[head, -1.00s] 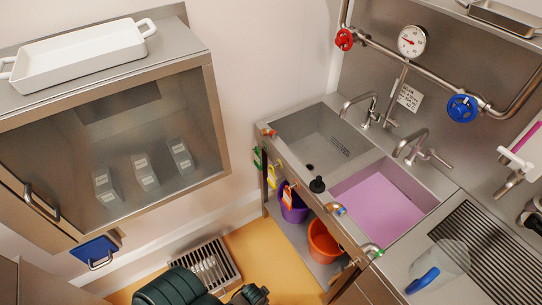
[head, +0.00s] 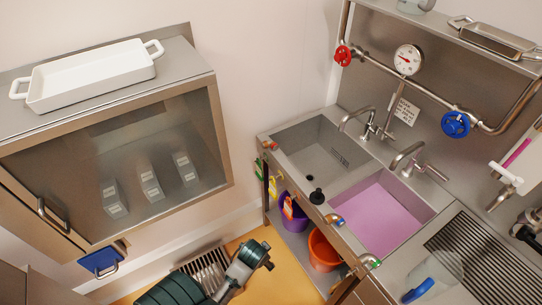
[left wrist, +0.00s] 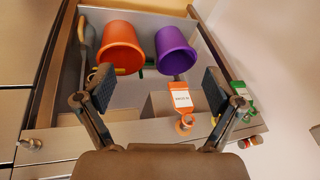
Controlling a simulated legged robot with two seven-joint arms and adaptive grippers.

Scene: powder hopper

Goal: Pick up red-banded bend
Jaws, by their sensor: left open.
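The red-banded bend (head: 270,146) is a small copper-coloured pipe piece at the far left end of the sink unit's front edge in the head view. What looks like the same bend (left wrist: 250,142) shows at the right in the left wrist view, beyond the right-hand finger and apart from it. My left gripper (left wrist: 158,92) is open and empty, its two dark pads wide apart in front of the sink unit's open lower space. In the head view my left arm rises at the bottom, and its fingers cannot be made out. My right gripper is in no view.
A blue-banded bend (head: 335,219) and a green-banded bend (head: 370,262) sit along the same edge. Orange (head: 323,249) and purple (head: 293,212) buckets sit below. Tags hang at the front, one orange (left wrist: 181,98).

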